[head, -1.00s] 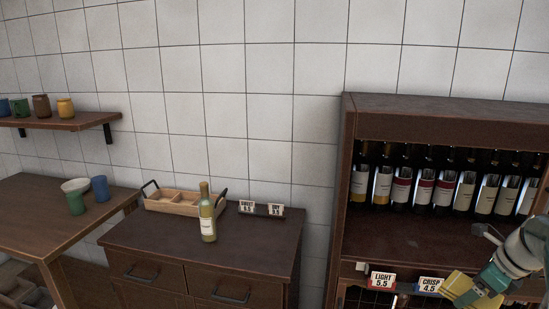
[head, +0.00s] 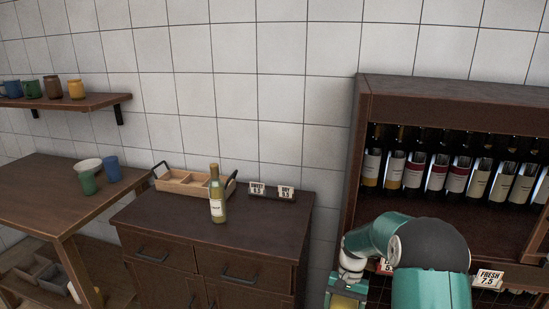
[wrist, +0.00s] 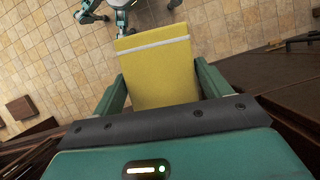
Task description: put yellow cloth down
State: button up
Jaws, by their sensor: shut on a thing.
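The yellow cloth (wrist: 158,72) is a folded flat piece with a white stripe near its far edge. My gripper (wrist: 162,88) is shut on it, with one green finger at each side of the cloth. In the wrist view the cloth is held above a tiled floor. In the head view only a bit of the yellow cloth (head: 343,302) shows at the bottom edge, below my wrist, between the cabinet and the wine rack. The gripper's fingers are mostly cut off there.
A dark cabinet (head: 255,225) bears a wine bottle (head: 217,195), a divided wooden tray (head: 185,183) and small signs. A wine rack (head: 445,95) with several bottles stands at right. A table (head: 40,200) with cups and a bowl is at left. The cabinet top's front is mostly clear.

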jog(key=w+a+f+n+h, duration=0.1)
jog(key=a+f+n, duration=0.3)
jog(key=shift+w+a+h, duration=0.35)
jog(key=shift+w+h, duration=0.05)
jog(key=shift+a, duration=0.1)
